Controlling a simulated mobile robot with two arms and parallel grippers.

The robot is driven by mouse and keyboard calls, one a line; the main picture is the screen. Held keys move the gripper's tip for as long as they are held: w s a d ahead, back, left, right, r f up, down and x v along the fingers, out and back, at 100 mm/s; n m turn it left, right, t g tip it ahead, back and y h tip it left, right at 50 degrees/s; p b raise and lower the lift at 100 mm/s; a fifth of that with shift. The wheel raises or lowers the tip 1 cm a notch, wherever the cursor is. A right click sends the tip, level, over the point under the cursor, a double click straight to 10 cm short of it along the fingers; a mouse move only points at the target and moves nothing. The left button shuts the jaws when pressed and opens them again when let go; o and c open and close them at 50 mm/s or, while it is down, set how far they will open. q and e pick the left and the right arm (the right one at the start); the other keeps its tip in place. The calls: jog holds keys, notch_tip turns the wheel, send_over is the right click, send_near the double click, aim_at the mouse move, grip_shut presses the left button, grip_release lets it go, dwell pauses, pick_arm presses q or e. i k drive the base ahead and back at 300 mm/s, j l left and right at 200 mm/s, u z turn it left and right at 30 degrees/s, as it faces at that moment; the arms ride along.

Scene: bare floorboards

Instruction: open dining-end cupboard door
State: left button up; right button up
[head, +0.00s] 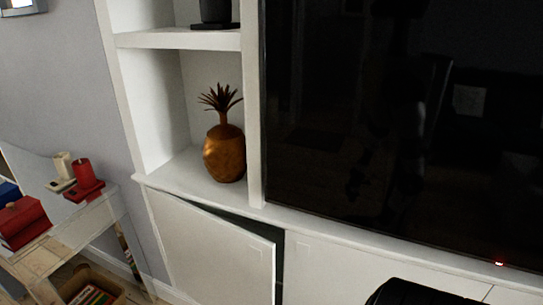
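The white cupboard door (215,258) at the left end of the low built-in unit stands ajar. Its right edge is swung out from the frame, and a dark gap (279,262) shows along its top right and right side. Its lower part is cut off by the bottom of the picture. The inside of the cupboard is too dark to make out. Neither of my grippers shows in the head view. A black rounded shape at the bottom right edge is only partly visible, and I cannot tell what it is.
A golden pineapple ornament (224,150) stands on the shelf above the door. A large dark television screen (400,120) fills the right. A small table (60,235) with red objects stands at the left, above a box of books (92,290). More white cupboard fronts (345,268) are closed.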

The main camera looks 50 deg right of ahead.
aim_at(209, 260)
jog(key=z, duration=1.55)
